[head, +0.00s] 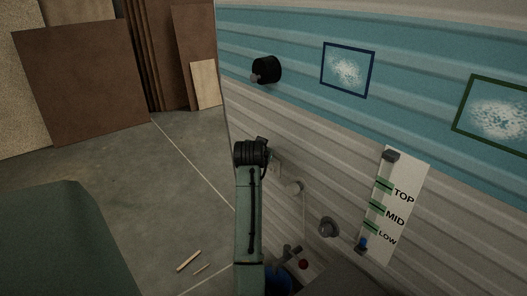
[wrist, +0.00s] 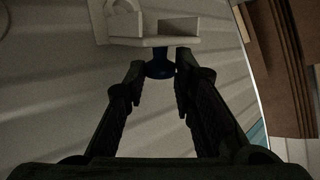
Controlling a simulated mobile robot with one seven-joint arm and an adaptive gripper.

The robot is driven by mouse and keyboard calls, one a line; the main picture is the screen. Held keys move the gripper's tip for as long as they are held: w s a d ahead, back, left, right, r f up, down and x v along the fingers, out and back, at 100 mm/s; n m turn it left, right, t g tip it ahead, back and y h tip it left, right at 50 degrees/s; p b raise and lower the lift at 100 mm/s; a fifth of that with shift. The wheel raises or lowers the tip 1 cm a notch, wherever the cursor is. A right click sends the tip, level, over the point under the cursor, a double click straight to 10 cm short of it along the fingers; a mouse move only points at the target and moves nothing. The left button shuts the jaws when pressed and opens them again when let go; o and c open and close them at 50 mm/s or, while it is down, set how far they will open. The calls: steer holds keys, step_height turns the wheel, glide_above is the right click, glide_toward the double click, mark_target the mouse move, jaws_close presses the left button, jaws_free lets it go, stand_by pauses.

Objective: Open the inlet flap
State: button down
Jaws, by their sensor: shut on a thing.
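In the wrist view a pale flap (wrist: 152,42) shows at the top centre, on a pale housing against the ribbed wall. A dark blue knob (wrist: 160,69) sticks out from its near edge. My gripper (wrist: 160,75) has one finger on each side of this knob and is shut on it. A dark recess shows just above the flap's edge; how far the flap stands open I cannot tell. In the head view my arm covers most of the flap and my gripper.
Two small wooden sticks (head: 189,261) lie on the floor. Brown boards (head: 82,85) lean at the back left.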

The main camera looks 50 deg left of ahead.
steer(key=shift+w+d+r+g+p, duration=0.1)
steer(key=shift+w+r+g+p, duration=0.15)
steer(key=shift+g+p, duration=0.25)
steer(key=shift+w+f+m, duration=0.1)
steer(key=shift+m, duration=0.2)
steer(key=c, duration=1.3)
jaws_free()
steer(key=shift+c, duration=0.2)
steer(key=v, duration=1.2)
